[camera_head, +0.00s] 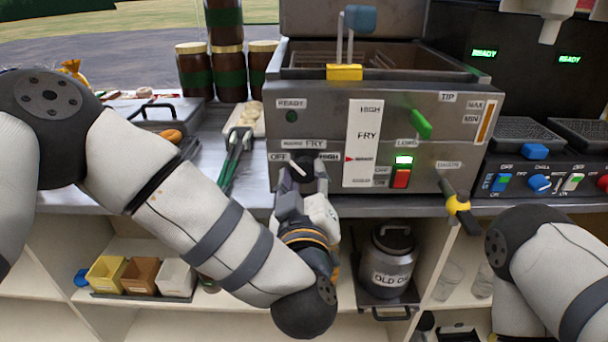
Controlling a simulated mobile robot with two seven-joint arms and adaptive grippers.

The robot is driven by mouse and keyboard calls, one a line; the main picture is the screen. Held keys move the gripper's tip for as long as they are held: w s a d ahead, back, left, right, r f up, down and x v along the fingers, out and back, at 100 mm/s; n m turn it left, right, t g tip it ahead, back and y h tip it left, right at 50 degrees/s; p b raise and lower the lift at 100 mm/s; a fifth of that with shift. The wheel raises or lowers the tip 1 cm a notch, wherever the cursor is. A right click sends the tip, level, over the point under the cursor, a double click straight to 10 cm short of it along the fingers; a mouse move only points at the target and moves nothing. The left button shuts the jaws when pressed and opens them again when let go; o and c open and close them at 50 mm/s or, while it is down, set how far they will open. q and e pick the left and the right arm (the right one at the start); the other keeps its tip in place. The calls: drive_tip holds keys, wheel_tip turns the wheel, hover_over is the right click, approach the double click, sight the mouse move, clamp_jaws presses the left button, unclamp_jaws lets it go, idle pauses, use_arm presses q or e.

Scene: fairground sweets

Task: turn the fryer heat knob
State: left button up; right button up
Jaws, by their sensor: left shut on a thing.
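The fryer (345,110) is a grey metal box on the counter, with a basket on top. Its heat knob (300,167) is a dark dial with a white pointer, low on the left of the front panel. Labels OFF, WARM/FRY and HIGH stand around it. My left gripper (300,180) reaches up from below and is shut on the knob, its fingers hiding the knob's lower part. The white pointer leans up and to the left. My right arm (548,265) is at the lower right; its gripper is out of view.
An old-oil can (389,262) stands on the shelf below. Dark jars (193,72) stand behind.

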use_arm(q)
drive_tip(key=n+p, duration=0.1)
drive_tip(key=n, duration=0.2)
drive_tip(key=shift+r+n, duration=0.1)
drive_tip(key=shift+n, duration=0.8)
use_arm(e)
drive_tip(key=shift+w+r+t, duration=0.4)
drive_tip(key=shift+w+r, duration=0.65)
use_arm(q)
drive_tip(key=shift+n, duration=0.3)
drive_tip(key=o, duration=1.2)
drive_tip(key=shift+c, duration=0.2)
